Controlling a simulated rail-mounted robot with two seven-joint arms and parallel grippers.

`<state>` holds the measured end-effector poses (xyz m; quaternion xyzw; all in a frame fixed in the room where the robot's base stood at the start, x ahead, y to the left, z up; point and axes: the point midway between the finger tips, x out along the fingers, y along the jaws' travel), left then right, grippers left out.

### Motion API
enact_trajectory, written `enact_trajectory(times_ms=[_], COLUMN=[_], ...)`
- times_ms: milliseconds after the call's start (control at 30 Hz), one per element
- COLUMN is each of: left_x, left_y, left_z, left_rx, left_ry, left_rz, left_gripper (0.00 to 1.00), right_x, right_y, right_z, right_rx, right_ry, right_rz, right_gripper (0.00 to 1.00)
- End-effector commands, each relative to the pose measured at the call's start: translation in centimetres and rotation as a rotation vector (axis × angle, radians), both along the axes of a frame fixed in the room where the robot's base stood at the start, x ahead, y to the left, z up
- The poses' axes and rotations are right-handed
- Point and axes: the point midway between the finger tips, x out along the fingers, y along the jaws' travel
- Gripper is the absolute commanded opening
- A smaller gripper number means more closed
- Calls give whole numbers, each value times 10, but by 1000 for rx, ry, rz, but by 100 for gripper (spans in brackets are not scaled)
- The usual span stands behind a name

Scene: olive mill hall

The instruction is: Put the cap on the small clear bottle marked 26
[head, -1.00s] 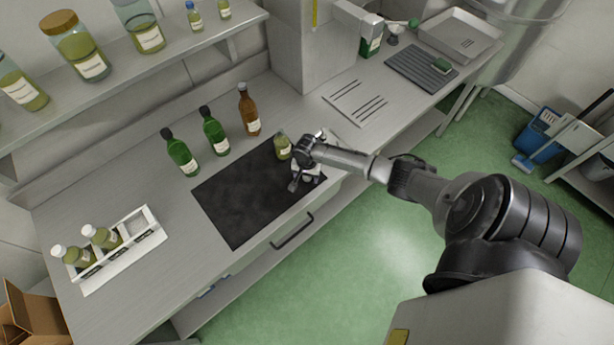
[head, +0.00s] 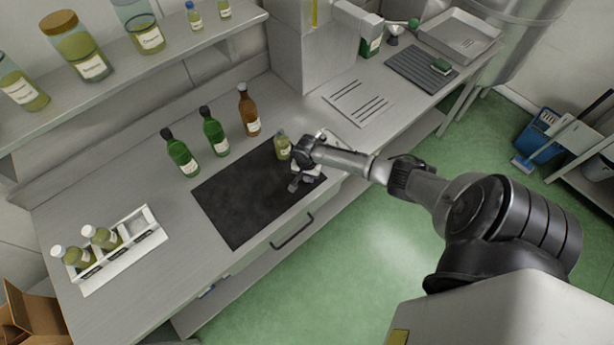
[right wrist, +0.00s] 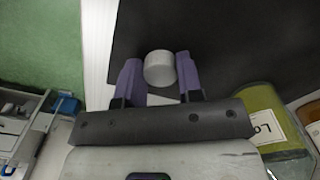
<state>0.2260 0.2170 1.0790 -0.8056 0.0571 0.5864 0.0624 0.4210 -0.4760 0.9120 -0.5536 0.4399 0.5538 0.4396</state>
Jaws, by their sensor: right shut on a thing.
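A small clear bottle of yellow-green oil (head: 283,150) stands upright on the dark mat (head: 235,202), near its far right corner. It also shows in the right wrist view (right wrist: 262,115), at the lower right. Its label is partly cut off and I cannot read a 26 on it. My right gripper (head: 299,184) is over the right end of the mat, beside the bottle and nearer the counter's front edge. In the right wrist view it is shut on a round white cap (right wrist: 159,68) between its purple fingertips. My left gripper is out of view.
Two green bottles (head: 182,156) (head: 214,134) and a brown bottle (head: 249,112) stand behind the mat. A white rack (head: 147,236) with two white-capped bottles is at the left. Jars line the shelf above. The mat's left part is clear.

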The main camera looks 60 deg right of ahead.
Motion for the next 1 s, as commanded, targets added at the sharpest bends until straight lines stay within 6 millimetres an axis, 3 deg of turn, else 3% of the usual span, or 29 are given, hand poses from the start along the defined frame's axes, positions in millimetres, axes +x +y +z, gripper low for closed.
enact_trajectory(times_ms=[367, 567, 700, 1000], left_x=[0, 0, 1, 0], left_y=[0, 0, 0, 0], left_z=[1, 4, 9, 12], left_rx=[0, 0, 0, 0], left_ry=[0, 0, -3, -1], left_rz=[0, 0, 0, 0], left_gripper=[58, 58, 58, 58], right_x=[0, 0, -32, -83], right_y=[0, -1, -5, -12], right_z=[11, 44, 59, 89], right_rx=[0, -2, -2, -1], right_ry=[-1, -4, 3, 2], right_rz=[0, 1, 2, 1], right_gripper=[12, 12, 12, 12])
